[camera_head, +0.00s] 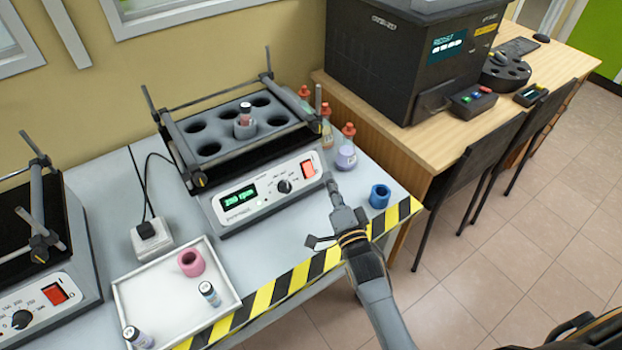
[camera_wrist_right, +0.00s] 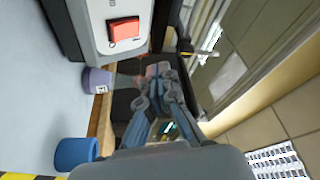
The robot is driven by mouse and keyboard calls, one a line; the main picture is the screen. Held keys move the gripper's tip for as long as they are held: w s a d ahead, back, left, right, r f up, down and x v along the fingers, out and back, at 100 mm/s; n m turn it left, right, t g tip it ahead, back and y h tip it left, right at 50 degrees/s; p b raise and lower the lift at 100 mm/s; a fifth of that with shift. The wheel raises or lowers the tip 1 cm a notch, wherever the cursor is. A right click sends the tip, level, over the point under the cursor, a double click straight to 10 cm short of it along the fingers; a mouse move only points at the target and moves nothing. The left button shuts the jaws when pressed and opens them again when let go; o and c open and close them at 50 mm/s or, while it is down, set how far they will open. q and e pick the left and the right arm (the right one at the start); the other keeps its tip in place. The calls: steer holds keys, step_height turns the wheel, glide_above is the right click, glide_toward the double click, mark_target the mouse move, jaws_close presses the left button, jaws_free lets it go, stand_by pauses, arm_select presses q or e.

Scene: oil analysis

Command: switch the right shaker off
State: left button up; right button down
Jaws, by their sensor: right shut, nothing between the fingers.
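The right shaker (camera_head: 262,200) stands on the grey bench, with a lit green display (camera_head: 238,196), a dark knob (camera_head: 284,186) and a red switch (camera_head: 308,168) on its front panel. The red switch also shows in the right wrist view (camera_wrist_right: 125,31). A vial in a holder (camera_head: 245,120) sits in its holed tray. My right gripper (camera_head: 329,181) is shut and empty. Its tip is just right of and slightly below the switch in the head view, apparently apart from it. My left gripper is not in view.
A second shaker (camera_head: 35,290) stands at the left edge. A white tray (camera_head: 130,312) holds vials and a pink ring. A blue ring (camera_head: 379,196) and red-capped flasks (camera_head: 346,155) stand near the shaker's right side. A dark analyser (camera_head: 395,65) stands on the wooden desk.

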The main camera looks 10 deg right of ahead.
mark_target(312, 167)
steer(key=shift+w+a+f+b, duration=0.25)
steer(key=shift+w+f+b, duration=0.3)
steer(key=shift+w+b, duration=0.15)
steer(key=shift+w+a+f+b, duration=0.3)
steer(key=shift+w+f+b, duration=0.3)
steer(key=shift+w, duration=0.25)
steer(key=shift+w+a+f+b, duration=0.25)
steer(key=shift+w+f+b, duration=0.3)
steer(key=shift+w+b, duration=0.15)
steer(key=shift+w+a+f, duration=0.1)
steer(key=shift+w+f, duration=0.15)
steer(key=shift+w, duration=0.1)
steer(key=shift+w+a+f+b, duration=0.1)
steer(key=shift+w+f+b, duration=0.05)
steer(key=shift+w+b, duration=0.15)
stand_by(0.4)
steer(key=shift+s+d+r+p, duration=0.2)
steer(key=shift+s+r+p, duration=0.25)
steer(key=shift+s+p, duration=0.3)
steer(key=shift+w, duration=0.1)
